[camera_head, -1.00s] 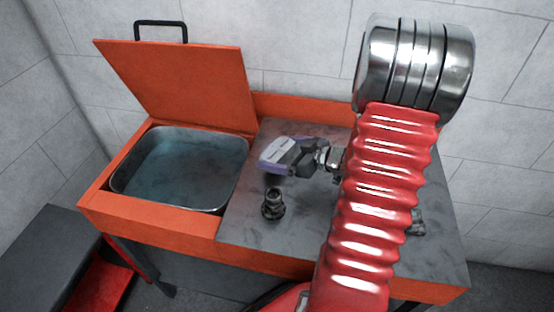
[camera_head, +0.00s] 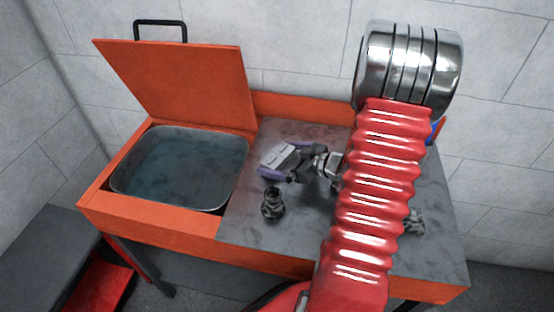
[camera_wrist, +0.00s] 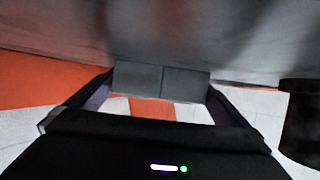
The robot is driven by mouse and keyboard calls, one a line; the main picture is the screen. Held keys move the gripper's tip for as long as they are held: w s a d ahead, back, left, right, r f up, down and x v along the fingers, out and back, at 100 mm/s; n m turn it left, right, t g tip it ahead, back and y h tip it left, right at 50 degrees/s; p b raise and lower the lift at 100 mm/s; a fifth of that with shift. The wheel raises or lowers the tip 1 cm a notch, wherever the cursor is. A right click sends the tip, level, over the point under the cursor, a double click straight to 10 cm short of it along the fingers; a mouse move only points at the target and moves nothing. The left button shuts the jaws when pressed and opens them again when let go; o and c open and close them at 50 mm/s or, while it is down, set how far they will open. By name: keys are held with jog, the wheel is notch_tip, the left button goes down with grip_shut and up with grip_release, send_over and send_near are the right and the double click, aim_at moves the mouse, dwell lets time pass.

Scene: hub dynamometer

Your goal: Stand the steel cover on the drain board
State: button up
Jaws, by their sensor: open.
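My gripper (camera_head: 270,164) hangs low over the right side of the bench, its fingers pointing left toward the basin. It is open, and I see nothing held in it. I cannot clearly identify the steel cover. A grey metal part (camera_head: 415,222) lies right of my arm, partly hidden by it. The drain board seems to be the grey worktop (camera_head: 300,232) beside the basin. A dark stepped upright part (camera_head: 273,204) stands on it, just below my gripper in the picture.
An orange-framed basin of water (camera_head: 180,170) is at left, its orange lid (camera_head: 178,80) raised. A blue item (camera_head: 437,130) peeks out behind my arm. A dark cylinder (camera_wrist: 302,125) is close at right in the wrist view. The worktop's front middle is clear.

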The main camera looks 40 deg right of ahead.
jog(key=shift+r, duration=0.15)
jog(key=v, duration=1.2)
dwell(0.6)
